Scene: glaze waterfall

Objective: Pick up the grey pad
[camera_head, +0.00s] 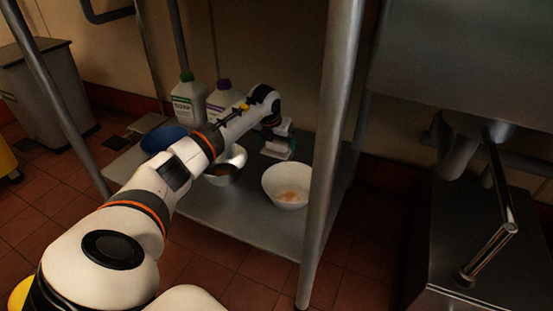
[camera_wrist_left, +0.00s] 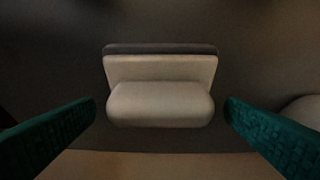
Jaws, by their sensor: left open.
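The grey pad (camera_wrist_left: 160,103) is in the middle of the left wrist view, a pale, rounded block with a flat pale layer and a dark strip behind it. My left gripper (camera_wrist_left: 160,122) is open, with one green finger on each side of the pad and a gap on both sides. In the head view my left gripper (camera_head: 277,143) is low over the metal shelf, small and dark, and I cannot clearly tell the pad from it. My right gripper is in neither view.
The shelf (camera_head: 225,213) also holds a white bowl (camera_head: 287,186) with something in it, a smaller bowl (camera_head: 222,174), a blue bowl (camera_head: 163,138) and two bottles (camera_head: 187,100). A metal post (camera_head: 329,150) stands at the shelf's front right.

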